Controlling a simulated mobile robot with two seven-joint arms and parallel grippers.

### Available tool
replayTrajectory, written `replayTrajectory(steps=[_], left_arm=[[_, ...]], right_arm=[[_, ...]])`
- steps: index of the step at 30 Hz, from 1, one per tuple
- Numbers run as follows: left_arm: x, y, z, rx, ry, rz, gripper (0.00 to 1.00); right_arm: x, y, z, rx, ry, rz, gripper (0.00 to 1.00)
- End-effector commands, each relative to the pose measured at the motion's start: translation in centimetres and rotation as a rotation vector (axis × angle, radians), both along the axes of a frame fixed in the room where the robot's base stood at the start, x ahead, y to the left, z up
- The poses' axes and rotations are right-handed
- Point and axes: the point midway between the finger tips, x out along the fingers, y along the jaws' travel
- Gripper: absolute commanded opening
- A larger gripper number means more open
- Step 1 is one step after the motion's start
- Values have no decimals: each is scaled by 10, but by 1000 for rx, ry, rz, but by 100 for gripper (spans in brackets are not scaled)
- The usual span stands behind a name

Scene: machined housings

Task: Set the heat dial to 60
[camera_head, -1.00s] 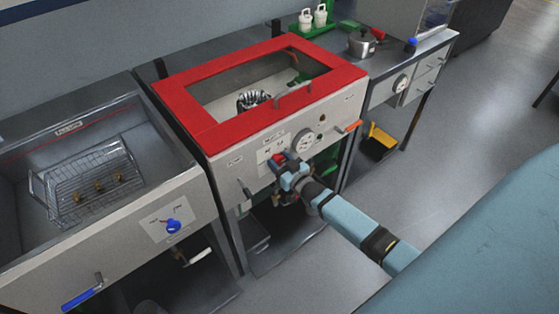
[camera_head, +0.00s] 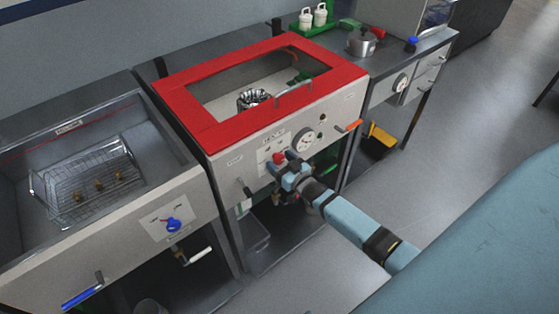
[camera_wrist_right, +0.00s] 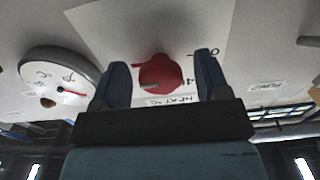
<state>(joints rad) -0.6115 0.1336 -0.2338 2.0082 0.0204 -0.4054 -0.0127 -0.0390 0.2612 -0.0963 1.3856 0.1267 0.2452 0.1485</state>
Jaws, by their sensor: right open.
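The heat dial (camera_wrist_right: 160,74) is a red knob with a grey pointer mark, on a white label plate marked HEAT with a scale on the front panel. In the head view the red dial (camera_head: 279,157) shows just beyond my right gripper (camera_head: 284,166). In the right wrist view my right gripper (camera_wrist_right: 162,78) is open, with one blue finger on each side of the dial. The fingers do not appear to touch it. Parts of the scale are hidden, so I cannot read the setting for certain. My left gripper is not in view.
A round white gauge (camera_head: 306,142) sits beside the dial. A red-framed tank (camera_head: 200,119) is above the panel, with an orange-handled lever (camera_head: 351,126) to the right and a dark lever (camera_head: 246,190) to the left. A sink with a wire basket (camera_head: 62,207) stands at left.

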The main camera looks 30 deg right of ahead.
Motion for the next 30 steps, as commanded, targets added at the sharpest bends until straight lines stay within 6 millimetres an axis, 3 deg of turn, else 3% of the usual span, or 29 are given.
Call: replayTrajectory(steps=[16, 21, 30], left_arm=[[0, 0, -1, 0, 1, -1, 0], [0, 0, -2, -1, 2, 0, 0], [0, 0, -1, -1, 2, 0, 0]], right_arm=[[-112, -9, -1, 0, 3, 0, 69], [-127, -10, 0, 0, 0, 0, 69], [-131, -10, 0, 0, 0, 0, 69]])
